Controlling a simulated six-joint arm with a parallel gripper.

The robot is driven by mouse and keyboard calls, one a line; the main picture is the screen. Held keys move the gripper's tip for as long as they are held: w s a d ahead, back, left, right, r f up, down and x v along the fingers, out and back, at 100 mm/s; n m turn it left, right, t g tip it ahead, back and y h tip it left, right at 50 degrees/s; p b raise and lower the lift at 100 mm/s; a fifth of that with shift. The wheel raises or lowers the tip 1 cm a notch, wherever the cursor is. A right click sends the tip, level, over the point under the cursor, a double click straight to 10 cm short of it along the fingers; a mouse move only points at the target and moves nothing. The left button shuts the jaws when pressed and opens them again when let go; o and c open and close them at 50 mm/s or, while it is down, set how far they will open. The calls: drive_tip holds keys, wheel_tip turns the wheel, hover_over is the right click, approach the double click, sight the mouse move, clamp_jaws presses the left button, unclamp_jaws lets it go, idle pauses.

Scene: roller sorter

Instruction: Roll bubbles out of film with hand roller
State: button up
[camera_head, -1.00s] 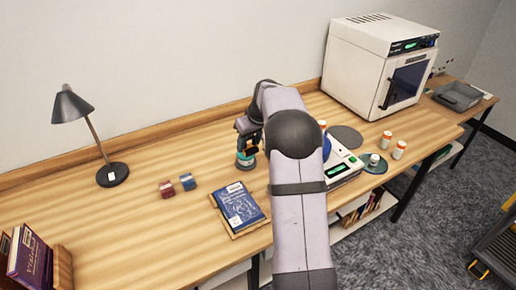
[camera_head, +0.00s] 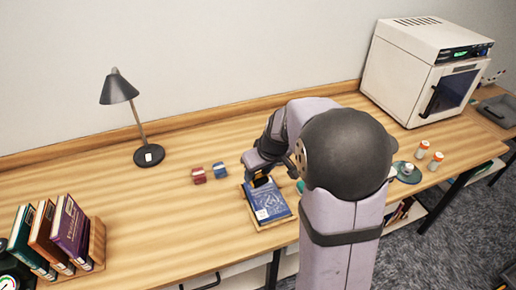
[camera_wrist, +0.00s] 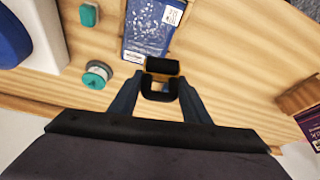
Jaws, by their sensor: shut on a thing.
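The blue book (camera_head: 269,203) lies flat on a wooden board on the table; a glossy film on its cover cannot be made out clearly. It also shows at the top of the wrist view (camera_wrist: 150,35), with a white label at one corner. My gripper (camera_wrist: 160,90) is shut on a hand roller, which has a black cylinder (camera_wrist: 162,67) in a yellow-and-black frame. The roller is at the book's near edge in the wrist view. In the head view my gripper (camera_head: 260,179) is over the book's back edge. I cannot tell whether the roller touches the cover.
A red block (camera_head: 199,175) and a blue block (camera_head: 220,170) sit left of the book. A teal-topped round item (camera_wrist: 97,75) and a teal block (camera_wrist: 89,15) stand beside it. A lamp (camera_head: 148,153), bookends with books (camera_head: 97,245) and a white oven (camera_head: 415,80) stand farther off.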

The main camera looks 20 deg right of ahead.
sight(263, 183)
drive_tip(key=f, duration=0.1)
drive_tip(key=s+f+m, duration=0.1)
drive_tip(key=d+f+m, duration=0.1)
drive_tip(key=shift+s+f+h, duration=0.15)
drive_tip(key=shift+s+h, duration=0.25)
drive_tip(key=shift+a, duration=0.1)
